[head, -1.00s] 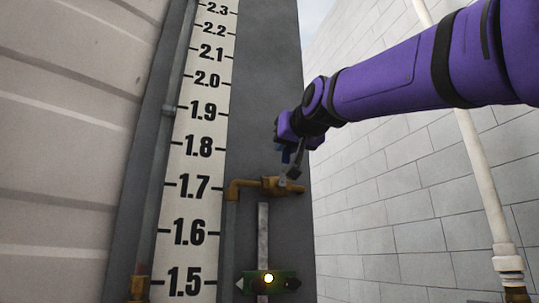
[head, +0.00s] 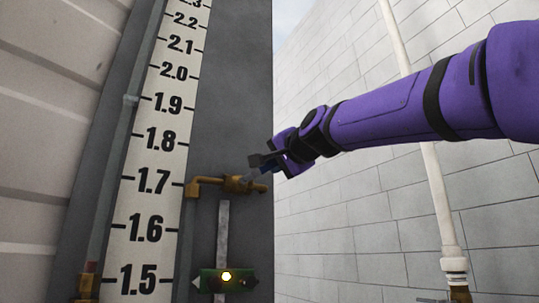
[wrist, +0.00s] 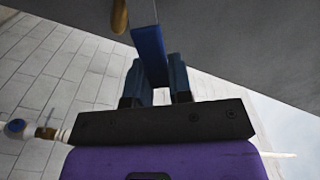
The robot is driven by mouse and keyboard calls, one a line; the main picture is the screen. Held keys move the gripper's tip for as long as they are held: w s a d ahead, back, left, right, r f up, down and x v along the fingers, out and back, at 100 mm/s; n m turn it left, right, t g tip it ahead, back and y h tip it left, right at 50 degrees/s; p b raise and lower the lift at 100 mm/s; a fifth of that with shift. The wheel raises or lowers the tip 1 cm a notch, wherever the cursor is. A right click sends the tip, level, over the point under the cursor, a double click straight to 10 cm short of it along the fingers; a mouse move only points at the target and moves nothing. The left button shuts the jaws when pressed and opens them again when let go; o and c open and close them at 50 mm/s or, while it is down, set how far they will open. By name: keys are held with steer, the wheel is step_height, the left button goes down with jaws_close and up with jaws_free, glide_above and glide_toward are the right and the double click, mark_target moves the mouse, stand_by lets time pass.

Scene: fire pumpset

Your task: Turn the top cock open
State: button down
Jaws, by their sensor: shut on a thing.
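The brass top cock (head: 235,184) sits beside the 1.7 mark of the scale, on a bent brass pipe. Its blue lever (wrist: 148,48) shows in the wrist view between the two fingers of my gripper (wrist: 154,80). My gripper is shut on this lever. In the head view my gripper (head: 265,163) is just above and to the right of the cock body, and the lever slants up to the right. Most of the lever is hidden there by the fingers and wrist.
The white numbered scale (head: 150,180) runs up on the left. A white pipe (head: 436,190) stands before the block wall at right.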

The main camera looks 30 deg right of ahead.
steer(key=shift+d+f+m, duration=0.25)
steer(key=shift+f+m, duration=0.6)
steer(key=shift+m, duration=0.3)
steer(key=shift+d+f+m, duration=0.3)
steer(key=shift+f+m, duration=0.55)
steer(key=shift+m, duration=0.35)
steer(key=shift+d+f+m, duration=0.25)
steer(key=shift+f+m, duration=0.6)
steer(key=shift+m, duration=0.3)
steer(key=shift+f, duration=0.1)
steer(key=c, duration=1)
jaws_free()
steer(key=s, duration=1)
steer(key=shift+s, duration=0.4)
